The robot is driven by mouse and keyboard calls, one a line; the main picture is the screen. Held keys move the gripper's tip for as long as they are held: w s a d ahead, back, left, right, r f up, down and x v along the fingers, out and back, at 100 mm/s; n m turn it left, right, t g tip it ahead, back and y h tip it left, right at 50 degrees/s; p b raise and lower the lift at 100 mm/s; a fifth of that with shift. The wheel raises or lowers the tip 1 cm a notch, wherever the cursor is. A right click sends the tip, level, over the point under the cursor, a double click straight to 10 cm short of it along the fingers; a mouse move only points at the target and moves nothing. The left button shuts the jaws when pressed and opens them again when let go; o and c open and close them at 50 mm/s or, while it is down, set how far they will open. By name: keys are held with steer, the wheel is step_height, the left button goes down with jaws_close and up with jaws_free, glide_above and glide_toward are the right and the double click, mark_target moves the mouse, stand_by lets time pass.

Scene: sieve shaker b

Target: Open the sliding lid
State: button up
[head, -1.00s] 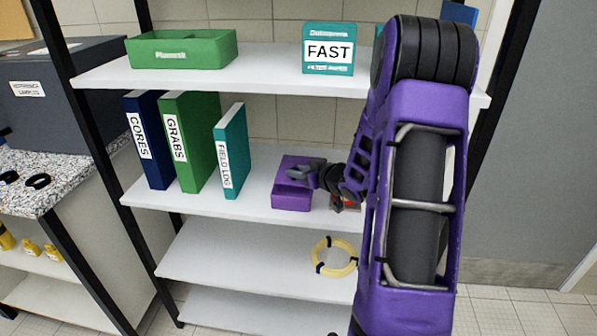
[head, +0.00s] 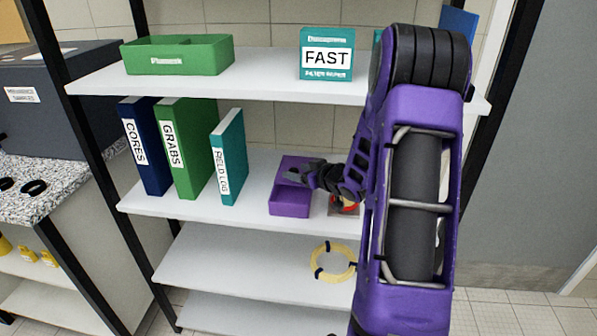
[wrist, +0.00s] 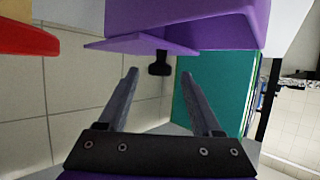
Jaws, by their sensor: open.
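A purple box (head: 289,203) stands on the middle shelf, right of the binders. In the wrist view, the box (wrist: 200,22) fills the top. A thin purple lid panel (wrist: 125,44) juts out past its left side, with a black knob (wrist: 160,65) on it. My gripper (head: 292,174) is over the box in the head view and hides part of its top. In the wrist view, my gripper (wrist: 160,74) is open, with the knob between or just beyond its fingertips. I cannot tell whether the fingers touch it.
A teal FIELD LOG binder (head: 231,158) stands left of the box. A red object (head: 347,203) sits close on the right, partly behind my arm. The upper shelf (head: 262,84) hangs above. A yellow ring (head: 333,277) lies on the shelf below.

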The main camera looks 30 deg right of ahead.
steer(key=p+v, duration=0.2)
steer(key=v, duration=1.5)
steer(key=shift+r+p, duration=0.15)
steer(key=shift+p, duration=0.2)
